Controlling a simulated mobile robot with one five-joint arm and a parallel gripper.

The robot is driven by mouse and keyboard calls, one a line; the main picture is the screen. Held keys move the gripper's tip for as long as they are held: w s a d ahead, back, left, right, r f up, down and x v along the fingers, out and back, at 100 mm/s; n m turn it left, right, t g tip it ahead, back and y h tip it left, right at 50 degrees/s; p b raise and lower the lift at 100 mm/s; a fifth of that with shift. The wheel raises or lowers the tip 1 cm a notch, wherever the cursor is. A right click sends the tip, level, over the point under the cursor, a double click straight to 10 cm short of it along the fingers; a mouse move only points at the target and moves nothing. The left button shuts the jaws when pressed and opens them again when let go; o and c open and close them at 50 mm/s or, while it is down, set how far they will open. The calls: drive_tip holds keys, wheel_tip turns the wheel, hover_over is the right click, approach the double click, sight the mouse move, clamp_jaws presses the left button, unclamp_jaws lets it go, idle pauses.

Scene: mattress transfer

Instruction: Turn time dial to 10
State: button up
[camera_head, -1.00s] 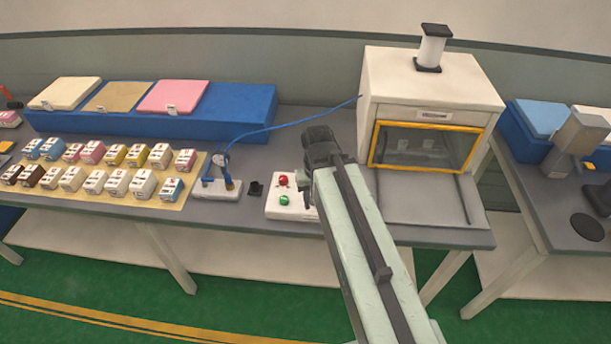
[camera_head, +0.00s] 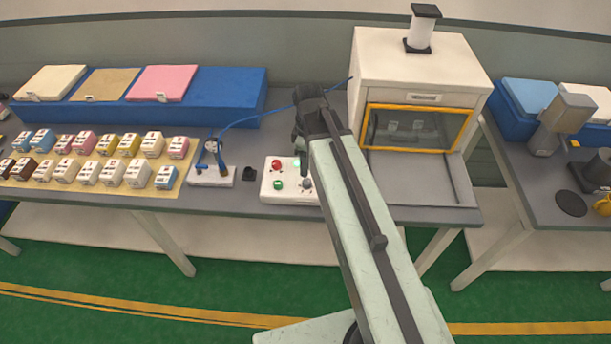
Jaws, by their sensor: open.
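A white control box (camera_head: 268,192) sits on the grey bench left of the machine. It bears a red button (camera_head: 276,165), a green button (camera_head: 278,184), a lit green lamp (camera_head: 297,163) and a small grey dial (camera_head: 306,184) at its right. The dial's markings are too small to read. My arm hides the right edge of the box. My gripper (camera_head: 299,138) is open and above the rear right of the box, apart from the dial in the picture. Its fingers are dark and partly hidden by the arm.
A white machine (camera_head: 420,64) with a yellow-framed window stands to the right. A gauge stand (camera_head: 211,176) with a blue hose and a small black block (camera_head: 249,174) are left of the box. Several small cartons (camera_head: 138,174) lie further left.

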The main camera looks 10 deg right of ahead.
sight(306, 180)
wheel_tip(306, 180, down, 8)
drive_tip(key=b, duration=0.8)
drive_tip(key=shift+s, duration=0.15)
drive_tip(key=shift+a+r, duration=0.1)
clamp_jaws()
